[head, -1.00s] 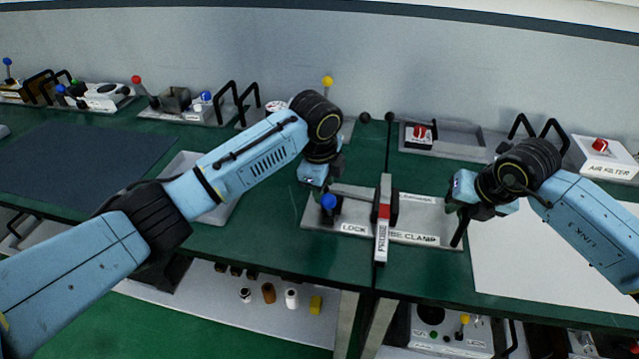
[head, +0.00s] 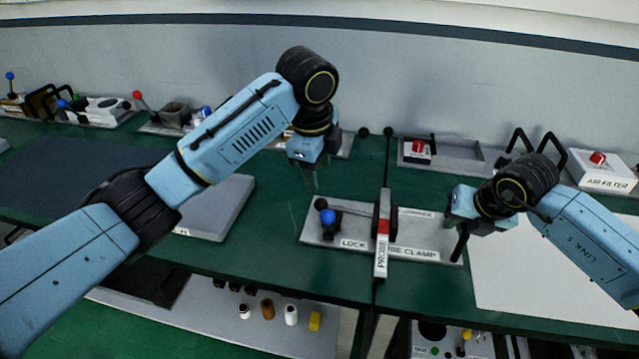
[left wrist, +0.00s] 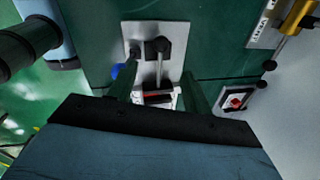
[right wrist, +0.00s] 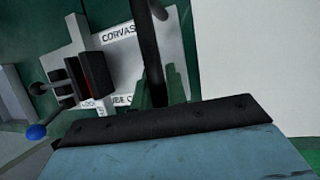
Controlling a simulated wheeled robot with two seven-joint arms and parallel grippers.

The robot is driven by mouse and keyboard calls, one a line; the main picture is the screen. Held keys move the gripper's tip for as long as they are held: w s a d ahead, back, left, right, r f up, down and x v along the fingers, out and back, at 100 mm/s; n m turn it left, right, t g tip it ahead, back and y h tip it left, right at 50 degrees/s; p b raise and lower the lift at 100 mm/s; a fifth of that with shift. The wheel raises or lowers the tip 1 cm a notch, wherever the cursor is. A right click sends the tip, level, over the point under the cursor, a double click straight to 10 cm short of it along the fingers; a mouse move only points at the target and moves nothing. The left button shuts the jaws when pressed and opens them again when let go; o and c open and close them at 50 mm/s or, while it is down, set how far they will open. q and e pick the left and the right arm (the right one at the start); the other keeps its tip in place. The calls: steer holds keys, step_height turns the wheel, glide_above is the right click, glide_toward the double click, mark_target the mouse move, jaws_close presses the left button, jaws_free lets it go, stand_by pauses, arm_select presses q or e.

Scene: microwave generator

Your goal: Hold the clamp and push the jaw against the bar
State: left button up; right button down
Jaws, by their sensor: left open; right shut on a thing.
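The clamp's grey plate (head: 430,222), lettered LOCK and PROBE CLAMP, lies on the green bench. An upright bar lettered PROBE with a red band (head: 381,245) stands across it. Black jaw blocks (head: 396,220) sit beside the bar; whether they touch it I cannot tell. A blue-knobbed lever (head: 328,217) and a black-knobbed rod (head: 321,204) are at the plate's left end. My left gripper (head: 312,180) is open and empty above and behind that end; its wrist view shows the plate (left wrist: 139,46) beyond the fingers. My right gripper (head: 456,218) is shut on the black handle (right wrist: 150,40) at the plate's right end.
A grey tray (head: 215,205) lies left of the clamp and a white sheet (head: 540,270) right of it. A grey fixture with a red knob (head: 420,146) and an AIR FILTER box (head: 603,172) stand behind. The bench's front edge is close to the bar.

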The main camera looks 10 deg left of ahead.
arm_select(q)
steer(key=shift+s+r, duration=0.15)
steer(key=shift+r, duration=0.6)
arm_select(e)
steer(key=shift+s+f, duration=0.15)
steer(key=shift+f, duration=0.2)
steer(key=c, duration=1.3)
jaws_free()
steer(key=shift+w+d, duration=0.1)
steer(key=shift+w, duration=0.1)
steer(key=shift+r, duration=0.2)
